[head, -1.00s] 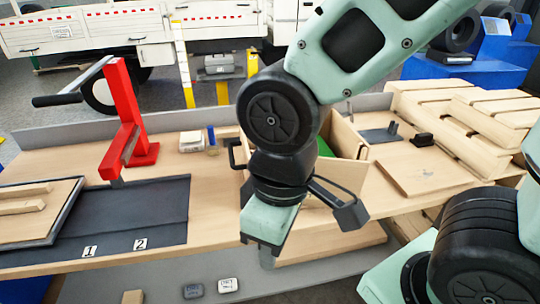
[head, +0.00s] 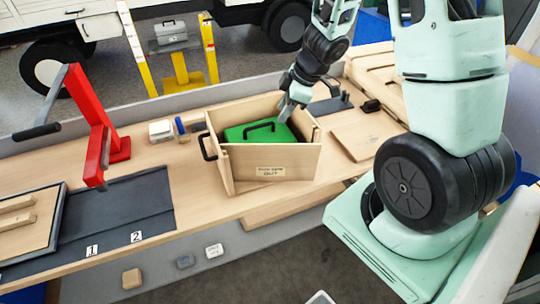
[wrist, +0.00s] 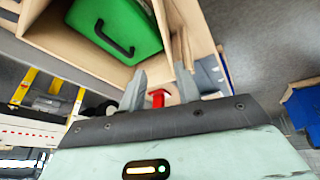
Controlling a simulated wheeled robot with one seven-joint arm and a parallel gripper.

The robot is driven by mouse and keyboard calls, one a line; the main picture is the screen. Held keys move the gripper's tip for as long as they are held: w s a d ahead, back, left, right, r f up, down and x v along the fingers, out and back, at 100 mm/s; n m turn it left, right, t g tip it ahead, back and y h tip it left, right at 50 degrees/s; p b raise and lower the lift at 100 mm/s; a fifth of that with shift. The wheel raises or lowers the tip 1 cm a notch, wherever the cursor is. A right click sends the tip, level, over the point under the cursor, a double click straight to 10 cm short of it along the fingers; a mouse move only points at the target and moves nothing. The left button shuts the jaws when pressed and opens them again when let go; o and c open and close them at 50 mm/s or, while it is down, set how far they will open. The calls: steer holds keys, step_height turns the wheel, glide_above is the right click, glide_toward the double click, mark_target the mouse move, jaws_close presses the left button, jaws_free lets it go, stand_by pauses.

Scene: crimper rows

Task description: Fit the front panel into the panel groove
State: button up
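A wooden box (head: 226,168) stands on the bench, open at the top, with a green case (head: 236,133) with a black handle inside. A wooden front panel (head: 300,168) with a label ending in "OUT" stands upright at the box's near side. I cannot tell whether its edges sit in the groove, which is hidden. My gripper (head: 286,107) is at the box's back right, by the top of the wall. In the wrist view my gripper (wrist: 160,92) has its two grey fingers apart with nothing held between them. The green case also shows in the wrist view (wrist: 118,25).
A flat wooden board (head: 366,138) lies right of the box, with a dark fixture (head: 330,105) behind it. A red press (head: 100,120) and dark mat (head: 100,215) are left. Bench between mat and box is clear.

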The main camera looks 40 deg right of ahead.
mark_target(271, 145)
steer(key=shift+g+y, duration=0.3)
steer(key=b+x, duration=0.1)
steer(key=x, duration=0.3)
steer(key=s+b+x, duration=0.1)
steer(key=x, duration=0.2)
steer(key=d+b+x, duration=0.1)
steer(key=x, duration=0.3)
steer(key=shift+s+f+b, duration=0.15)
steer(key=shift+f+b, duration=0.2)
steer(key=shift+f, duration=0.35)
steer(key=x, duration=0.3)
steer(key=b+x, duration=0.1)
steer(key=x, duration=0.1)
steer(key=shift+d+f, duration=0.2)
steer(key=shift+d, duration=0.05)
jaws_close()
